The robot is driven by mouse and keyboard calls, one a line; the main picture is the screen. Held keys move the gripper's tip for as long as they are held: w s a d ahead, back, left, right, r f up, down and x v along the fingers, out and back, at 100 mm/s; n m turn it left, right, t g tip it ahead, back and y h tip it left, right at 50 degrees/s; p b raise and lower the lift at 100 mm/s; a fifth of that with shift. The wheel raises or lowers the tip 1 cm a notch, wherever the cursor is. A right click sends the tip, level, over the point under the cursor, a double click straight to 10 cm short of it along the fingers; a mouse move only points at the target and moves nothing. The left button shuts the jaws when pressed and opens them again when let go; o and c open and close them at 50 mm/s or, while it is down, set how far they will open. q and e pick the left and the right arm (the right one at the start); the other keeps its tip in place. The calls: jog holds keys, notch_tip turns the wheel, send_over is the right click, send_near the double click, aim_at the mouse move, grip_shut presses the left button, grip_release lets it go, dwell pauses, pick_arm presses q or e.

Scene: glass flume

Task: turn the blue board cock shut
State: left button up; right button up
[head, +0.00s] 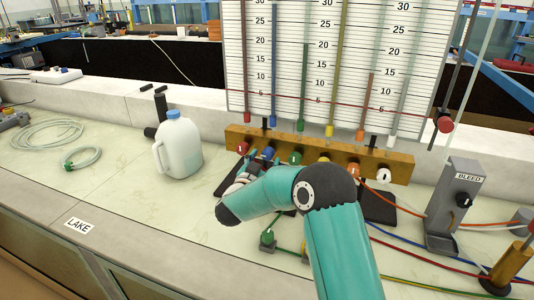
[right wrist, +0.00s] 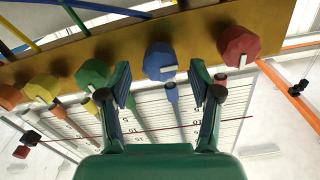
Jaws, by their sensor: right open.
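The blue board cock (head: 268,153) sits on the front of the yellow-brown manifold bar, between the red cock (head: 242,148) and the green cock (head: 295,157). In the right wrist view the blue cock (right wrist: 158,60) is a faceted knob with a white pointer mark. My right gripper (right wrist: 160,72) is open, its two fingers on either side of the blue cock's line, with the knob at or just beyond the fingertips; contact cannot be told. In the head view the right gripper (head: 252,161) is partly hidden by my own wrist. My left gripper is not in view.
The red cock (right wrist: 238,45) and green cock (right wrist: 92,74) are close beside the fingers. Further along are yellow, orange and white cocks. A white jug (head: 180,148) stands left of the arm. A grey BLEED stand (head: 455,205) and coloured tubes are on the right.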

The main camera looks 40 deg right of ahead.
jog(key=shift+x, duration=1.3)
jog(key=shift+w, duration=0.1)
jog(key=c, duration=1.1)
